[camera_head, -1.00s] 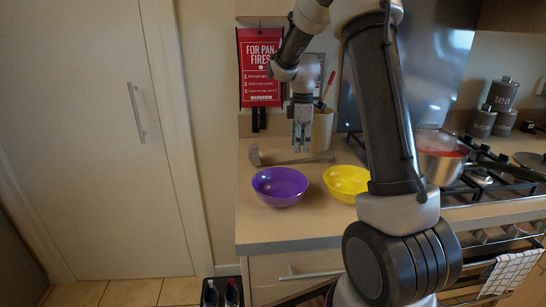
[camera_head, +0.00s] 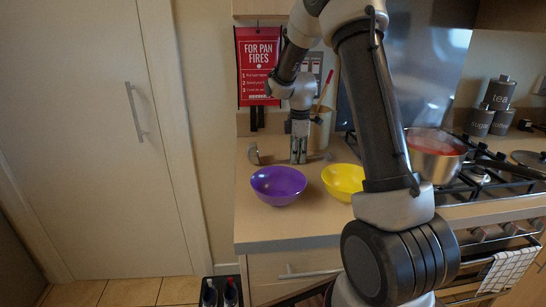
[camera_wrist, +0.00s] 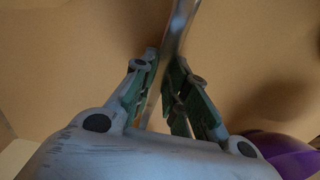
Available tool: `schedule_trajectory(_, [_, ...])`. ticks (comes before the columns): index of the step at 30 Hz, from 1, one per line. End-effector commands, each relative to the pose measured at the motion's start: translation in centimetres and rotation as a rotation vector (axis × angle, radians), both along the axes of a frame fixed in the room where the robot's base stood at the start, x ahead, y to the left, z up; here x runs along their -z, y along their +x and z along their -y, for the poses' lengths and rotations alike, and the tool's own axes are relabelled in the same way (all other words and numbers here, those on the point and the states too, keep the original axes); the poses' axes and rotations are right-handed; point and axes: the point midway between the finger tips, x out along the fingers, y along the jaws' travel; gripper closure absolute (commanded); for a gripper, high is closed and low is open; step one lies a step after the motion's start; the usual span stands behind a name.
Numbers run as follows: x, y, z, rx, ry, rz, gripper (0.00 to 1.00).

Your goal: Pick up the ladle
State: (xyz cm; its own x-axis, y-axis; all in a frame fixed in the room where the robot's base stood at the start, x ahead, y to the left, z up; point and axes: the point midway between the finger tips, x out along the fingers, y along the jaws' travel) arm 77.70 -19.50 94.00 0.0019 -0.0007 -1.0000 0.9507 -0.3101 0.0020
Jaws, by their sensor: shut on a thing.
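The ladle (camera_head: 253,154) is grey and lies at the back of the counter, behind the bowls. Its bowl end shows left of my gripper (camera_head: 298,161), which points down at the counter. In the wrist view, the ladle's thin handle (camera_wrist: 178,28) runs between the two green-padded fingers of my gripper (camera_wrist: 166,70). The fingers are shut on the handle. Part of the handle is hidden by the fingers, and I cannot tell whether the ladle is clear of the counter.
A purple bowl (camera_head: 278,194) and a yellow bowl (camera_head: 342,180) stand in front of my gripper. A utensil holder (camera_head: 321,128) stands close behind it. A pot (camera_head: 434,160) sits on the stove at right. The counter's front left is clear.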

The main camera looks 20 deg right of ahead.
Motion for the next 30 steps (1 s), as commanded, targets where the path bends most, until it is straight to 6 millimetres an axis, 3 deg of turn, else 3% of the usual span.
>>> schedule_trajectory(8, [-1.0, 0.1, 0.0, 0.0, -0.001, 0.005, 1.0])
schedule_trajectory(21, [-9.2, 0.1, 0.0, 0.0, 0.0, 0.003, 1.0])
schedule_trajectory(30, [-10.1, 0.0, 0.0, 0.0, 0.0, 0.001, 1.0])
